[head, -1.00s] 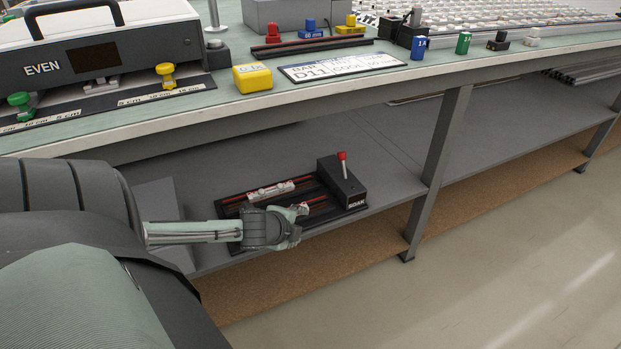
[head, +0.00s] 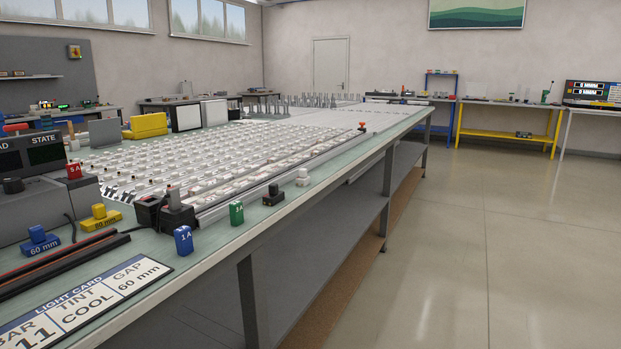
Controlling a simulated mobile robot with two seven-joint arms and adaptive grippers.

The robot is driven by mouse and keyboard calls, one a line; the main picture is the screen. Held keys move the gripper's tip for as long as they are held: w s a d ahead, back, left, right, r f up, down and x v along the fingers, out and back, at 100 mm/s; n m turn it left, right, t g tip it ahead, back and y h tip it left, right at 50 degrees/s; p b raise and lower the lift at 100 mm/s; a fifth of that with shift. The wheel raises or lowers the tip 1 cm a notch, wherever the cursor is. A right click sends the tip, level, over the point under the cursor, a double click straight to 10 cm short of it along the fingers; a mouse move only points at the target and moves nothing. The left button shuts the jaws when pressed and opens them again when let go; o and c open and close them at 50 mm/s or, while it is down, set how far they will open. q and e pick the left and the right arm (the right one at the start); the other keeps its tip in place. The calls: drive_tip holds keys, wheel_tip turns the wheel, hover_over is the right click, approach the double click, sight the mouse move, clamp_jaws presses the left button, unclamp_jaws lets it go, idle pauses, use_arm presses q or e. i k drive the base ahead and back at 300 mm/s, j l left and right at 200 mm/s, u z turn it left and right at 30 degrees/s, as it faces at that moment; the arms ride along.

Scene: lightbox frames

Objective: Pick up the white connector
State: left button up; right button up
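A small white connector-like piece (head: 303,178) stands on the green bench top (head: 225,228) close to its right edge. Beside it, a little nearer, sits a similar black piece (head: 273,196). Nothing is touching the white piece. Neither of my grippers shows in the head view, so what they hold cannot be seen.
A green 3 A block (head: 236,213), a blue 1 A block (head: 183,240) and a black device (head: 177,215) stand nearer along the edge. A light card (head: 85,300) lies at front left. Rows of small white parts (head: 200,165) fill the bench. The floor (head: 480,230) right is clear.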

sight(304, 180)
drive_tip(key=i+l, duration=0.35)
drive_tip(key=l, duration=0.15)
drive_tip(key=i+l, duration=0.35)
drive_tip(key=l, duration=0.15)
drive_tip(key=i+l+u, duration=0.3)
drive_tip(key=l, duration=0.3)
drive_tip(key=i+l+u, duration=0.15)
drive_tip(key=l, duration=0.2)
